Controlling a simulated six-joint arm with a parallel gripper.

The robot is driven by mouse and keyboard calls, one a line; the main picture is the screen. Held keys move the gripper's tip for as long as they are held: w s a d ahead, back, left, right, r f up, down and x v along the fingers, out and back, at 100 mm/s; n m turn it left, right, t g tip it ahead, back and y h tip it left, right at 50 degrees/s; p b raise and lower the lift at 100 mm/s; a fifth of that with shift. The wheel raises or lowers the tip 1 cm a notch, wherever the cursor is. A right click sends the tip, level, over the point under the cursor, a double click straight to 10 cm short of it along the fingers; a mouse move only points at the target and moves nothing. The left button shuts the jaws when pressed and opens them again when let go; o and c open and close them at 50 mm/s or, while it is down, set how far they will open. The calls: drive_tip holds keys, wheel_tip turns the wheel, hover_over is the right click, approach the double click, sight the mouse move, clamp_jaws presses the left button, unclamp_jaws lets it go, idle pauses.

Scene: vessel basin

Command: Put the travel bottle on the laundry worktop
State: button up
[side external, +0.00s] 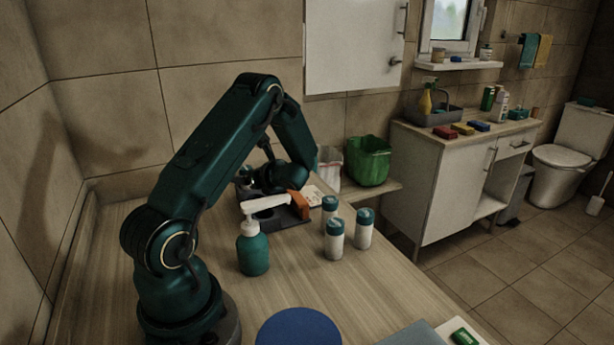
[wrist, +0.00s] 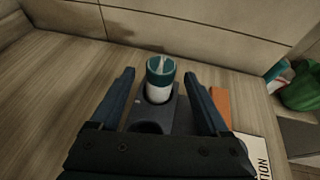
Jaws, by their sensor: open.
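A white bottle with a teal cap (wrist: 159,93) stands in a hole of a dark holder (wrist: 183,118) in the wrist view; an empty hole shows in front of it. The holder also shows in the side view (side external: 288,216), where the arm hides part of it. My gripper (wrist: 160,74) is open, with one finger to each side of the bottle in the picture and a gap on both sides. Three similar white bottles with teal caps (side external: 334,241) (side external: 364,229) (side external: 330,206) stand upright on the wooden worktop (side external: 330,285) in the side view.
A teal pump bottle (side external: 253,250) stands left of the three bottles. An orange block (side external: 299,204) and a printed card (wrist: 250,150) lie beside the holder. A blue disc (side external: 298,329) lies at the front. A green bin (side external: 368,161) stands beyond. The worktop's front middle is clear.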

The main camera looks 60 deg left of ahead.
drive_tip(key=shift+a+r, duration=0.1)
drive_tip(key=shift+r, duration=0.45)
drive_tip(key=shift+x, duration=2.55)
clamp_jaws()
drive_tip(key=shift+r, duration=0.1)
